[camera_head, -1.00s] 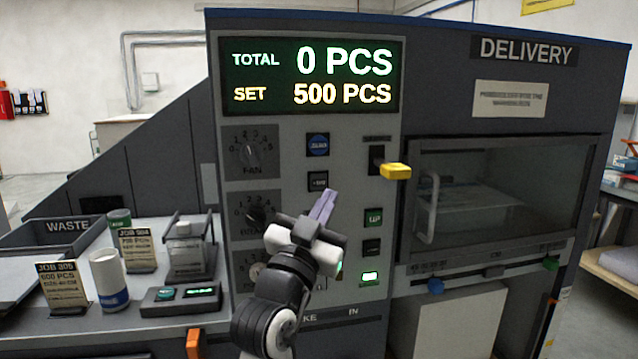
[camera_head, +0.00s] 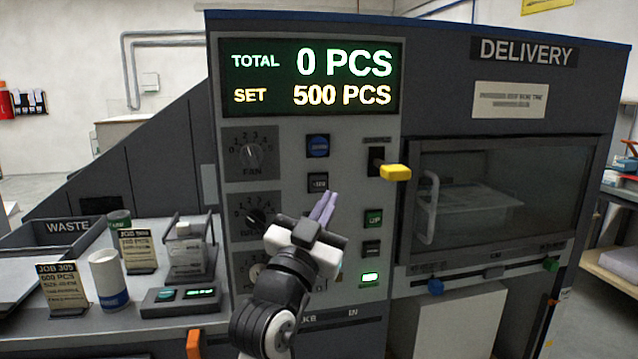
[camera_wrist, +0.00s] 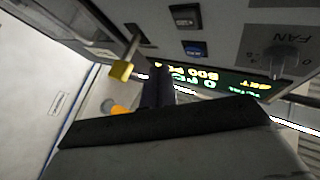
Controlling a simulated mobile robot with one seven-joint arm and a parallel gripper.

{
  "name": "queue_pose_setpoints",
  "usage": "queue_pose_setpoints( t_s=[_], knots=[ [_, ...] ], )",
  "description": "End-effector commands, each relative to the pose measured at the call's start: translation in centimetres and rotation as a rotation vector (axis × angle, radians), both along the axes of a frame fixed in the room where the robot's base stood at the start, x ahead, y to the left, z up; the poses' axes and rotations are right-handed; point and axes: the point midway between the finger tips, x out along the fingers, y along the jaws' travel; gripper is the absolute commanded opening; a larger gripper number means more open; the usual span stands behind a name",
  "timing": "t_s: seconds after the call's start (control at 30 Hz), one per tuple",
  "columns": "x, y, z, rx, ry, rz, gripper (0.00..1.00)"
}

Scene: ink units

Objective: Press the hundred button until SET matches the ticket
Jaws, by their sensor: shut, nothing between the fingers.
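The display (camera_head: 310,77) reads TOTAL 0 PCS and SET 500 PCS. The hundred button (camera_head: 318,182), a small dark square with a blurred label, sits below the blue button (camera_head: 317,146). My gripper (camera_head: 326,206) is shut and empty, its fingertips just below and right of the hundred button; contact is not visible. In the wrist view, the dark button (camera_wrist: 185,15) lies beyond the fingers (camera_wrist: 158,86). The front ticket (camera_head: 63,290), JOB 305, seems to read 600 PCS. A second ticket (camera_head: 138,250) stands behind it, its number too blurred to be sure.
A yellow lever (camera_head: 395,172) sticks out right of the buttons. Knobs (camera_head: 250,153) line the left of the panel. A white cup (camera_head: 108,278) and a small control box (camera_head: 180,298) stand on the shelf.

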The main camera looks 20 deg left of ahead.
Motion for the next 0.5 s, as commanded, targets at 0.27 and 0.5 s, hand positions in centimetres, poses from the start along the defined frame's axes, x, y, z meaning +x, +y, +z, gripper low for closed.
queue_pose_setpoints(
  t_s=[0.27, 0.5],
  knots=[
    [-1.7, -0.7, 1.8, 0.215, 0.144, 0.017, 0.0],
    [-3.0, -1.5, 1.1, 0.382, 0.258, 0.006, 0.0]
  ],
)
